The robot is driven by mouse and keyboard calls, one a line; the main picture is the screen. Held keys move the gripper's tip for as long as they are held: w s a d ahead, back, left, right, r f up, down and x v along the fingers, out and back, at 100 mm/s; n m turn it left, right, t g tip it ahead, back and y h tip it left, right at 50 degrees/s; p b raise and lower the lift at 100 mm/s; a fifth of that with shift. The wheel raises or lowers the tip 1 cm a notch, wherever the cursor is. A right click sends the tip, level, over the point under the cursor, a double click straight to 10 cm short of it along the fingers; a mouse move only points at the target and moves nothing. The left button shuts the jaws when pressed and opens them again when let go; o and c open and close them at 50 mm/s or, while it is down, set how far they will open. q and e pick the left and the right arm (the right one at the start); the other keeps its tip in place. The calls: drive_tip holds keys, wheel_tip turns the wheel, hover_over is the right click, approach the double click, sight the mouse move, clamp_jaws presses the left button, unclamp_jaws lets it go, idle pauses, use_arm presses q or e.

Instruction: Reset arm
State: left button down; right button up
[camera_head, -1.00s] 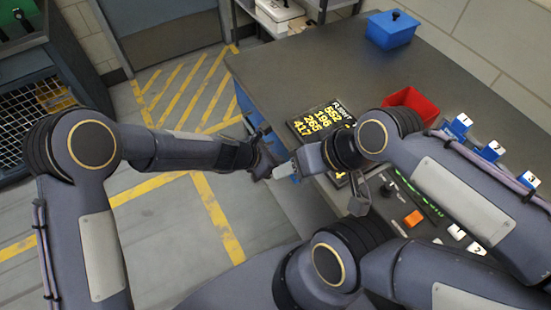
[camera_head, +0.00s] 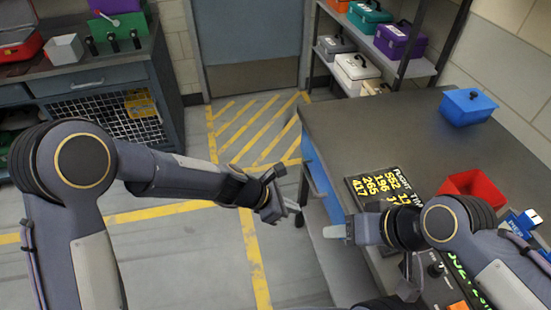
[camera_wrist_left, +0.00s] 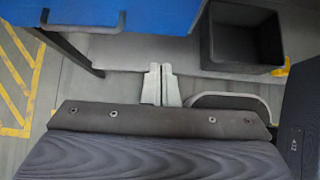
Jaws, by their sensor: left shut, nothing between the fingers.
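My left gripper (camera_head: 297,208) is at the end of the left arm, over the floor in front of the grey table in the head view. In the left wrist view its two pale fingers (camera_wrist_left: 161,85) are together with nothing between them. My right gripper (camera_head: 337,232) is at the table's left edge, to the right of and below the left one. Its pale tip shows from the side, so its opening cannot be judged. Both grippers are apart from each other.
The grey table (camera_head: 400,125) carries a flight board (camera_head: 385,190), a red bin (camera_head: 472,187) and a blue box (camera_head: 467,106). Shelves with toolboxes (camera_head: 400,38) stand behind. A dark workbench (camera_head: 95,80) stands at left. Striped floor (camera_head: 260,130) is clear. The wrist view shows a dark bin (camera_wrist_left: 212,45).

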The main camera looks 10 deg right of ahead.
use_arm(q)
drive_tip(key=s+a+r+m+t+p, duration=0.25)
drive_tip(key=a+r+m, duration=0.55)
drive_tip(key=a+r, duration=0.9)
drive_tip(key=s+a+m+t+y, duration=0.1)
drive_tip(key=s+a+m+y, duration=0.1)
drive_tip(key=s+a+m, duration=0.2)
drive_tip(key=s+a+r+m+t+y+p, duration=0.1)
drive_tip(key=s+a+m+t+y, duration=0.1)
drive_tip(key=s+a, duration=0.8)
drive_tip(key=a+m+y, duration=0.1)
drive_tip(key=a+m, duration=0.1)
drive_tip(key=a, duration=0.2)
drive_tip(key=shift+a+r, duration=0.2)
